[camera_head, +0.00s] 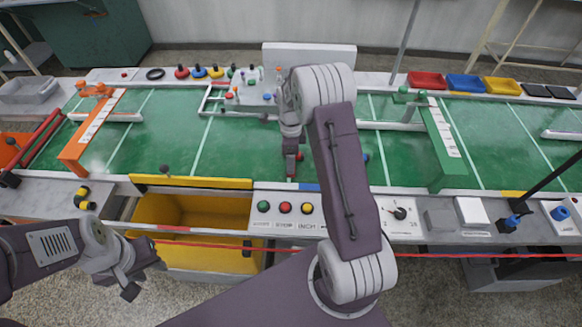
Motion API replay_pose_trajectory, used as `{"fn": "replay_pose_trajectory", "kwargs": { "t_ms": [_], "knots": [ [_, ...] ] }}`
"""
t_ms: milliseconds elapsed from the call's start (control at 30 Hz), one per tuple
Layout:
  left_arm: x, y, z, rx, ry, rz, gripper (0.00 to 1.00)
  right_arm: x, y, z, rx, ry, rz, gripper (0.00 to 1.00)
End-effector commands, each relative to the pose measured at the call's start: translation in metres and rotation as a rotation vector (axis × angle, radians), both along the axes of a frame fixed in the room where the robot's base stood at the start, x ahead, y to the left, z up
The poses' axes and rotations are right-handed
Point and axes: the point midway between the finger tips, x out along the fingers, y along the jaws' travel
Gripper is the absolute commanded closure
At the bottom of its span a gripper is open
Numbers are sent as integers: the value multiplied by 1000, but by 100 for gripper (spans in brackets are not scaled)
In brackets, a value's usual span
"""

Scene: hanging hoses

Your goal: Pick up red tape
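I cannot clearly make out a roll of red tape. A small red piece (292,180) shows on the green board by the tip of my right gripper (291,168); it is too small to identify. The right gripper points down over the middle of the board, and its fingers are too small to read. A red knob-like item (182,72) stands in a row with yellow and blue ones on the far ledge. My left gripper (131,284) hangs in front of the bench at lower left, apart from anything red; its finger gap is unclear.
A yellow bin (190,264) hangs below the bench's front edge. An orange gate (75,148) and a green gate (443,165) stand on the board. Red, blue and yellow trays (427,80) line the back right. A button panel (284,225) and a dial box (398,214) sit in front.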

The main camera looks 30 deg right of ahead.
Motion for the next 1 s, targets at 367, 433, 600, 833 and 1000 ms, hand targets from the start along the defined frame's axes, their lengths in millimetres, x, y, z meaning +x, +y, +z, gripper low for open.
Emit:
{"fn": "replay_pose_trajectory", "kwargs": {
  "t_ms": [367,433,600,833,1000],
  "knots": [
    [0,0,-1,0,0,0,64,1,-1,-27,-1,-1,0,33],
    [0,0,-1,0,0,0,64,1,-1,-27,-1,-1,0,44],
    [0,0,-1,0,0,0,64,1,-1,-27,-1,-1,0,91],
    [0,0,-1,0,0,0,64,1,-1,-27,0,-1,0,97],
    [0,0,0,0,0,0,64,2,-1,-17,-1,-4,0,97]
  ]
}}
